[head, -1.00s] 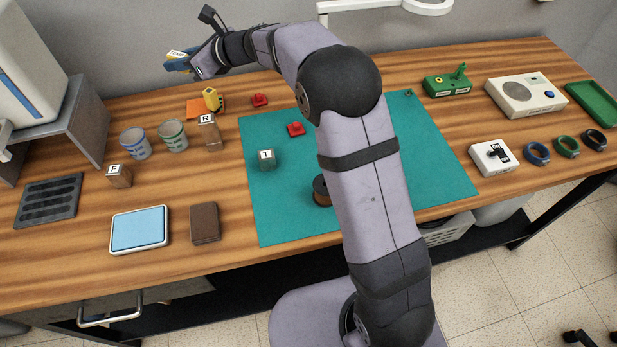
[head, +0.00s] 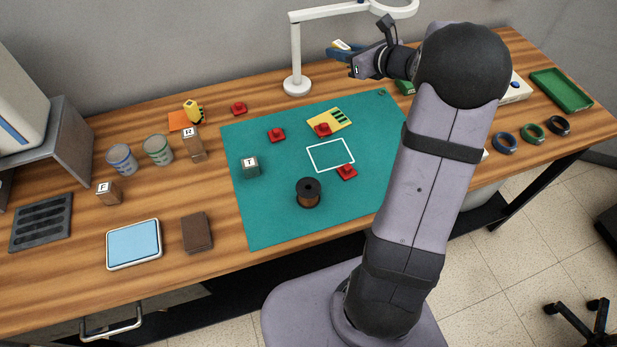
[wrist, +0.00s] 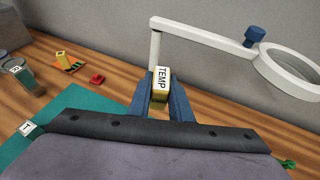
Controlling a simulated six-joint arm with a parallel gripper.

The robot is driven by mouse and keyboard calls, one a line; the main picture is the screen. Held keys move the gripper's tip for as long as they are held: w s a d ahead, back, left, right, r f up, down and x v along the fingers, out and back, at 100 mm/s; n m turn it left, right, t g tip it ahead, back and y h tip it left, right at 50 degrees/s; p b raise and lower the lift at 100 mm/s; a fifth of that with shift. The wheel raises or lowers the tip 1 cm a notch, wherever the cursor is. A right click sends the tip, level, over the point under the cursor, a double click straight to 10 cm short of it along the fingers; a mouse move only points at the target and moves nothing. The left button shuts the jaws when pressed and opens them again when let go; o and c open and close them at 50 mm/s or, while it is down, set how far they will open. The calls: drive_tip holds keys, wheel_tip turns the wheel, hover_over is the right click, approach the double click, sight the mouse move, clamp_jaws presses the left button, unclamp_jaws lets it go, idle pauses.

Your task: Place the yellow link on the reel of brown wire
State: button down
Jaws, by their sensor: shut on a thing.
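The link has yellow sides and a white face marked TEMP, and sits between the blue fingers in the wrist view. The reel of brown wire (head: 308,198) stands upright on the front part of the teal mat (head: 275,220), with a black top flange and a dark centre hole. My gripper is far behind and above the reel. The reel is not visible in the wrist view.
Red pieces (head: 277,134) lie around a white outlined square (head: 330,155) on the mat. A dark block marked T (head: 250,166) stands left of the reel. A yellow card (head: 335,117) lies behind. The lamp (head: 297,85) rises at the back edge.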

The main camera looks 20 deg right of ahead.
drive_tip(key=s+d+f, duration=0.2)
drive_tip(key=s, duration=0.4)
drive_tip(key=n+g+y, duration=0.8)
drive_tip(key=n, duration=0.2)
hover_over(308, 187)
wheel_tip(308, 187, down, 2)
drive_tip(key=shift+f+p, duration=0.65)
drive_tip(key=shift+f, duration=4.45)
drive_tip(key=shift+f, duration=0.1)
drive_tip(key=c, duration=1.6)
unclamp_jaws()
